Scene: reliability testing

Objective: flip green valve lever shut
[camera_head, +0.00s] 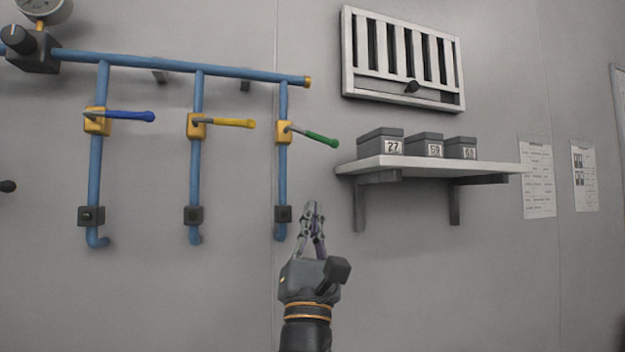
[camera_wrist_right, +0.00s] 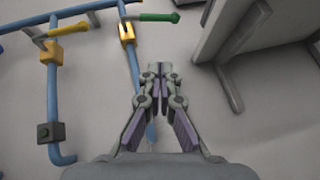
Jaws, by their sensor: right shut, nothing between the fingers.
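The green valve lever (camera_head: 321,138) points right and slightly downward from its yellow valve body (camera_head: 283,132) on the rightmost blue drop pipe (camera_head: 282,181). It also shows near the top of the right wrist view (camera_wrist_right: 158,17), sticking out to the right, with its yellow body (camera_wrist_right: 127,33) beside it. My right gripper (camera_head: 312,208) is shut and empty. In the head view it is below the green lever, just right of the pipe's lower end, fingertips up. In the right wrist view the fingertips (camera_wrist_right: 160,72) are apart from the lever. My left gripper is not in view.
Blue lever (camera_head: 131,116) and yellow lever (camera_head: 230,123) sit on the other drop pipes, both pointing right. A white shelf (camera_head: 432,165) with grey numbered boxes is right of the green lever, under a slatted vent (camera_head: 403,60).

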